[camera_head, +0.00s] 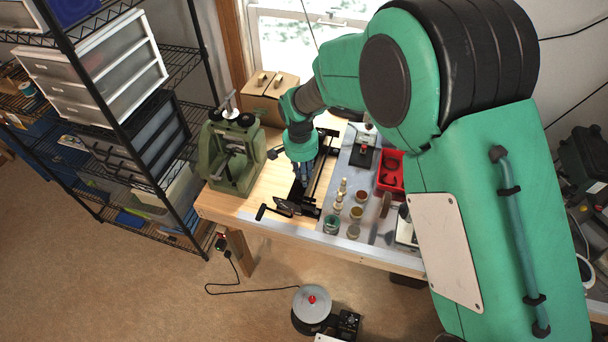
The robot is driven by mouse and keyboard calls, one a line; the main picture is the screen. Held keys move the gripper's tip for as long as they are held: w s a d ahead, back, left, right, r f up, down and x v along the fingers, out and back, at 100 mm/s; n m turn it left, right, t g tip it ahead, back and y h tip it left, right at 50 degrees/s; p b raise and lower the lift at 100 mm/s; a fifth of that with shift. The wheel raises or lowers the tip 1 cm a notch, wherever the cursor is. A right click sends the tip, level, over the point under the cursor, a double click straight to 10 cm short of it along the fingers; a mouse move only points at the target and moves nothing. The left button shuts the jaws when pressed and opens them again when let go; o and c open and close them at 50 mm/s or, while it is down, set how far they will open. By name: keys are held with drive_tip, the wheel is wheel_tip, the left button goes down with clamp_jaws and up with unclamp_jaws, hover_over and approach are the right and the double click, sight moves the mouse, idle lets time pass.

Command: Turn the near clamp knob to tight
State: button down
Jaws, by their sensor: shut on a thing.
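A black clamp device (318,186) with long rails and a crank handle at its near left end lies on the wooden workbench (232,207). My gripper (302,182) points down over the near part of the device, below my green wrist. Its fingers are small and dark against the black metal. It is shut on what appears to be the near clamp knob, which is mostly hidden by the fingers. I cannot tell how far the knob is turned.
A green press (233,155) stands close left of the device. To the right, a metal sheet holds small jars (331,223), wooden pieces and a red bin (390,172). A cardboard box (270,95) stands behind. My arm covers the bench's right side.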

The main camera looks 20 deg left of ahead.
drive_tip(key=shift+a, duration=0.1)
drive_tip(key=c, duration=1.5)
unclamp_jaws()
drive_tip(key=shift+o, duration=0.2)
wheel_tip(320, 180, up, 12)
drive_tip(key=shift+s+a, duration=0.15)
drive_tip(key=shift+a, duration=0.1)
